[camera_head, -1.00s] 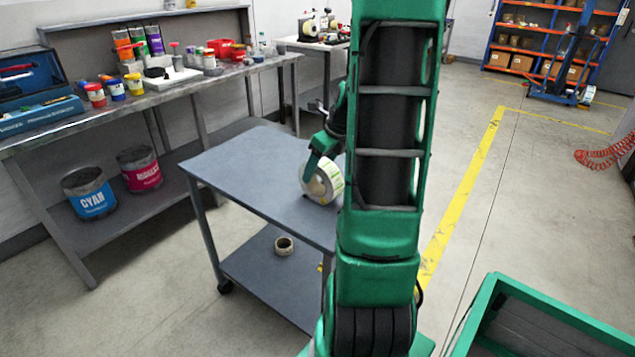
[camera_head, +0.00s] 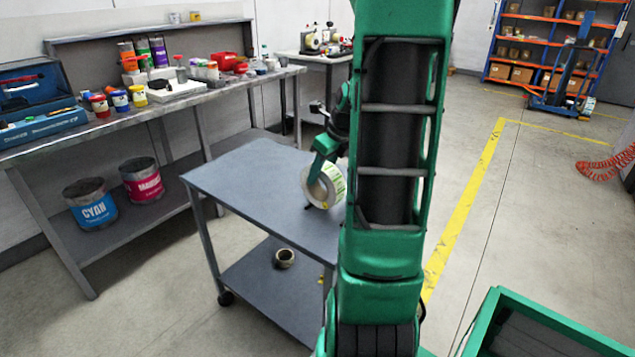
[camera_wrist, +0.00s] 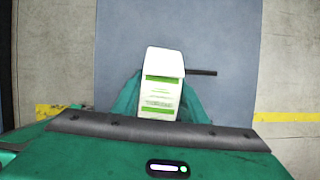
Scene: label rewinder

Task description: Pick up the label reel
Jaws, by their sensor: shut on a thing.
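The label reel (camera_head: 336,186) is a white roll with green-printed labels. It stands on edge at the cart's right side in the head view, partly hidden by my arm. My gripper (camera_head: 321,180) is shut on the reel. In the wrist view the reel (camera_wrist: 162,90) shows its white and green label face between my green fingers. A short dark rod (camera_wrist: 201,73) sticks out beside the reel there. I cannot tell whether the reel still touches the cart top (camera_head: 245,175).
A roll of tape (camera_head: 285,258) lies on the cart's lower shelf. A workbench (camera_head: 150,109) with ink bottles and a blue toolbox (camera_head: 35,85) stands at the left. Cyan and magenta buckets sit under it. A green-framed bin (camera_head: 540,320) is at the lower right.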

